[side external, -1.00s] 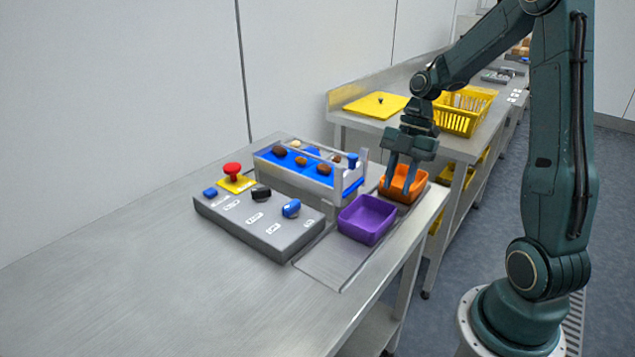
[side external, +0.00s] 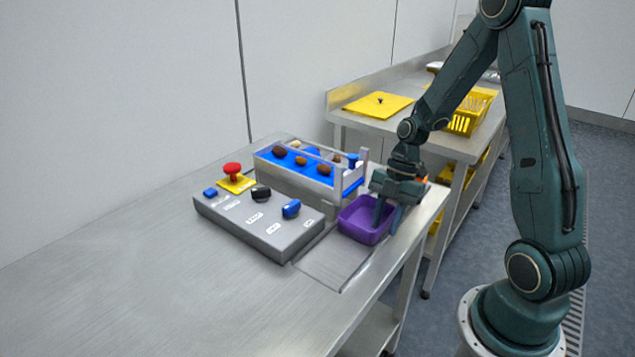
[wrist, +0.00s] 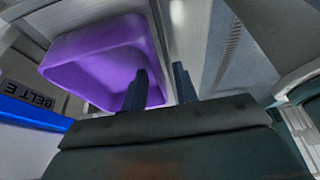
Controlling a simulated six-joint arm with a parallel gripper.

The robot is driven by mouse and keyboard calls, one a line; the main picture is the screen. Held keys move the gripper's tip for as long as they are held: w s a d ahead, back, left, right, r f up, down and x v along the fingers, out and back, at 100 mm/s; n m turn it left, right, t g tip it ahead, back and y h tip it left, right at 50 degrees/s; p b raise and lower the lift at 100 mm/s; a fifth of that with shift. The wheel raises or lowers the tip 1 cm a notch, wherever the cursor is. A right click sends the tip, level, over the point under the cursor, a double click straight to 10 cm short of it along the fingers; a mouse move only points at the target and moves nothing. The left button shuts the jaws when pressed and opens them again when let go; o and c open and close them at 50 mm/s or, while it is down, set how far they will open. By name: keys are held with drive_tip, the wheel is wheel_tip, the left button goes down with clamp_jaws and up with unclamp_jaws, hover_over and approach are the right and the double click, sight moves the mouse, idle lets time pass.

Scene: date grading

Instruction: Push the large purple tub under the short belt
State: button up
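The purple tub (side external: 357,230) sits upright on the steel table, in front of the short blue belt (side external: 266,156), which carries several brown dates. It also fills the upper left of the wrist view (wrist: 85,62). My gripper (side external: 388,228) is at the tub's right side with its fingers pointing down. In the wrist view its fingers (wrist: 160,68) are apart, one over the tub's inside and one outside the right wall. Whether either finger touches the wall cannot be told.
A grey control box (side external: 262,232) with knobs and a red button (side external: 232,170) stands left of the tub. The table is bare in front of the tub. A second table behind holds a yellow basket (side external: 466,112) and a yellow board (side external: 378,105).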

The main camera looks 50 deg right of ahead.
clamp_jaws()
drive_tip(key=shift+d, duration=0.1)
drive_tip(key=shift+d, duration=1)
unclamp_jaws()
drive_tip(key=shift+r, duration=0.15)
